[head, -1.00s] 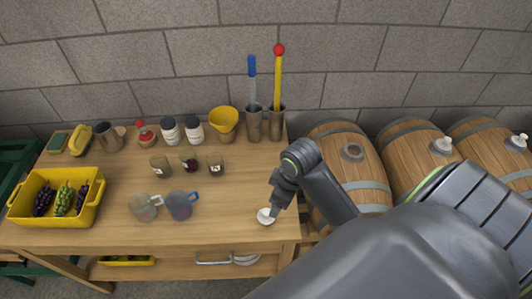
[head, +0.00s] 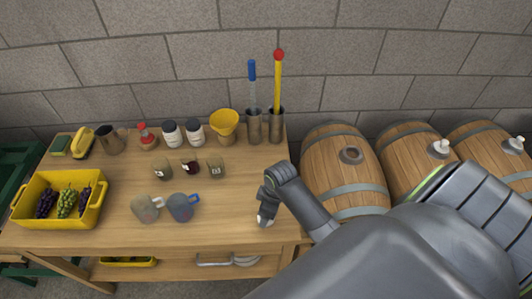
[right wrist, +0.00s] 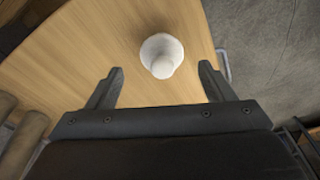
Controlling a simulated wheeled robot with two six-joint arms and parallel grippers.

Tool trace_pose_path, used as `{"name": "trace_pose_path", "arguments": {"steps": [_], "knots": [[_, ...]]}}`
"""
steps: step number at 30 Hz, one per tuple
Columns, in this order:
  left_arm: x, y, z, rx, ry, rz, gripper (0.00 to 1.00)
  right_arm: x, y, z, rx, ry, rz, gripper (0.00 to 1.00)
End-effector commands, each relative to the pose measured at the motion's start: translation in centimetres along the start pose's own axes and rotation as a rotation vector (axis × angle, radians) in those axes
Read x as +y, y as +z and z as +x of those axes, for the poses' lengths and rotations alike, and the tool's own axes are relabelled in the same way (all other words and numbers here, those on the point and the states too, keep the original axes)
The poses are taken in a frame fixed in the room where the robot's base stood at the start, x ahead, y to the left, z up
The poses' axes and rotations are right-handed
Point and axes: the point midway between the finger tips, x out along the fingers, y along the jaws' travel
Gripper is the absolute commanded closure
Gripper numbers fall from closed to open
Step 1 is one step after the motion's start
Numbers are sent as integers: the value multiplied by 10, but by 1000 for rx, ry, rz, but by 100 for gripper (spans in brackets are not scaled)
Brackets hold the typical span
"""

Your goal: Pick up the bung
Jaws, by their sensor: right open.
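The white bung (head: 263,221) stands on the wooden table near its front right corner. In the head view my right gripper (head: 266,212) is just above it and hides most of it. In the right wrist view the bung (right wrist: 161,55) shows whole, a little beyond the gap between the two fingertips. My right gripper (right wrist: 161,72) is open there, with nothing between its fingers. My left gripper is in neither view.
Two mugs (head: 182,207) and several small jars (head: 216,169) stand left of my right gripper. A yellow crate of grapes (head: 92,212) is at the far left. Barrels stand to the right; the nearest has an uncovered bung hole (head: 350,155). The table around the bung is clear.

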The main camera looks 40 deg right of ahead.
Motion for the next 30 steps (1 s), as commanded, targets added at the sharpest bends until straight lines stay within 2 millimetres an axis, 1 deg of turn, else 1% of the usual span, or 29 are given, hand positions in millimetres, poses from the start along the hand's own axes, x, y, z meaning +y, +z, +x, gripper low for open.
{"name": "trace_pose_path", "arguments": {"steps": [8,13,19,24,29,30], "knots": [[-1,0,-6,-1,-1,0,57,-1,0,13,-2,-2,1,25],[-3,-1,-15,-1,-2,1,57,-4,0,32,-2,-3,1,25],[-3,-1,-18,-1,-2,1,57,-3,0,51,-1,-1,1,25],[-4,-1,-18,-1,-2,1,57,-3,1,56,0,1,0,25],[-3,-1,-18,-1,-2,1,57,-2,0,56,1,1,0,25],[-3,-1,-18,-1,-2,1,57,-3,0,56,0,1,0,26]]}}
